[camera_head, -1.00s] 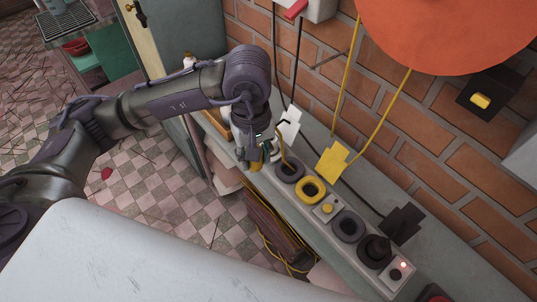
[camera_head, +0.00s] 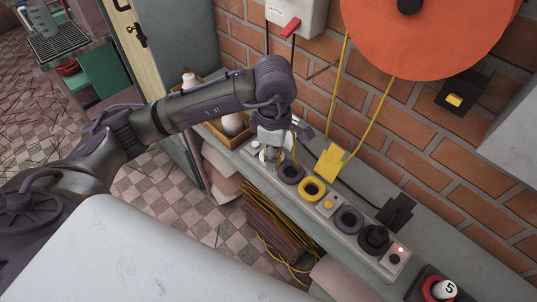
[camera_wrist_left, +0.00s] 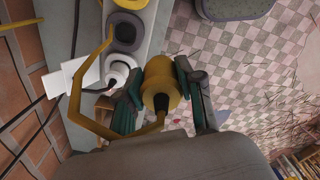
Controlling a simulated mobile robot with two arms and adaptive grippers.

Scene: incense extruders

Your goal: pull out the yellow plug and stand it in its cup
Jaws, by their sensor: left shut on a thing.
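The yellow plug (camera_wrist_left: 160,82) is between the teal fingers of my left gripper (camera_wrist_left: 160,100), which is shut on it. Its yellow cable loops past the white plug (camera_wrist_left: 117,72). In the wrist view the plug overlaps the strip's edge and the floor, clear of any socket. In the head view my left gripper (camera_head: 271,152) is over the strip's far left end, and the plug is mostly hidden there. The yellow ring-shaped cup (camera_head: 312,189) on the strip looks empty; it shows partly in the wrist view (camera_wrist_left: 132,4). My right gripper is not in view.
The strip (camera_head: 345,238) also carries a dark empty ring (camera_head: 291,172), a yellow button, another dark ring (camera_head: 348,220) and a black plug (camera_head: 374,238). A yellow card (camera_head: 330,168) and a black card (camera_head: 397,212) stand behind, near the brick wall. A red reel hangs above.

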